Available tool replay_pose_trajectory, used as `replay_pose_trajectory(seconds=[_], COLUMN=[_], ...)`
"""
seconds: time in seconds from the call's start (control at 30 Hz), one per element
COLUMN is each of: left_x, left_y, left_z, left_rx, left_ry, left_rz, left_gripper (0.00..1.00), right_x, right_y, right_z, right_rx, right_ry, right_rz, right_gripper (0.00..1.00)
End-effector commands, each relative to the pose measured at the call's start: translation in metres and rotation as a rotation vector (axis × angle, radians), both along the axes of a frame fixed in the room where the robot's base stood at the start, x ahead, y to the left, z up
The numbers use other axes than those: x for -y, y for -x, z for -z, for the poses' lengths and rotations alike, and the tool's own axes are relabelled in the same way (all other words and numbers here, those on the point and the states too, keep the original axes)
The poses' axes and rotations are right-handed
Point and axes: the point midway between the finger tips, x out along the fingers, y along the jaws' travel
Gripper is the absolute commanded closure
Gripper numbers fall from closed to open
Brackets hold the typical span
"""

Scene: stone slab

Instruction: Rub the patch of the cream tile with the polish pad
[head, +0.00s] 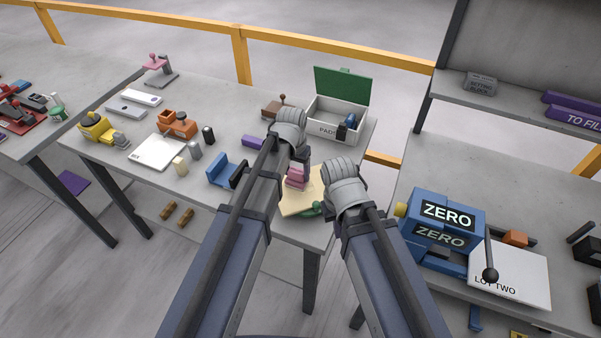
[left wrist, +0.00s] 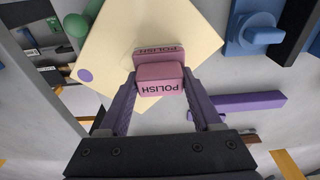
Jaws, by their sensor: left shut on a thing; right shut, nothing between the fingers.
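The cream tile (head: 290,207) lies on the grey slab, partly hidden by my arms; it also shows in the left wrist view (left wrist: 195,35). My left gripper (left wrist: 160,90) is shut on the pink polish pad (left wrist: 160,85), which has "POLISH" on its faces. The pad is over the tile; in the head view the pad (head: 296,178) looks on or just above it, and I cannot tell if they touch. A small purple disc (left wrist: 85,75) shows near one tile corner. No other patch is clear. My right gripper (head: 346,180) is shut and empty, right of the tile.
A green clamp-like piece (head: 311,209) sits at the tile's near edge. A blue fixture (head: 227,170) and purple bar (head: 253,142) stand to the left. The open "PADS" box (head: 325,129) is behind. The blue "ZERO" device (head: 440,225) stands on the right table.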

Motion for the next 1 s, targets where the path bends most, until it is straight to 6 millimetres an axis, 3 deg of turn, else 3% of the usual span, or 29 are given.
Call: replay_pose_trajectory(seconds=[0.27, 0.8, 1.0], left_x=[0.000, 0.000, 0.000], left_y=[0.000, 0.000, 0.000], left_z=[-0.005, -0.056, -0.061], left_rx=[0.000, 0.000, 0.000], left_ry=[0.000, 0.000, 0.000], left_rz=[0.000, 0.000, 0.000], left_gripper=[0.86, 0.86, 0.86], right_x=[0.000, 0.000, 0.000], right_y=[0.000, 0.000, 0.000], right_z=[-0.005, -0.056, -0.061], right_rx=[0.000, 0.000, 0.000], right_ry=[0.000, 0.000, 0.000], right_rz=[0.000, 0.000, 0.000], right_gripper=[1.00, 1.00, 1.00])
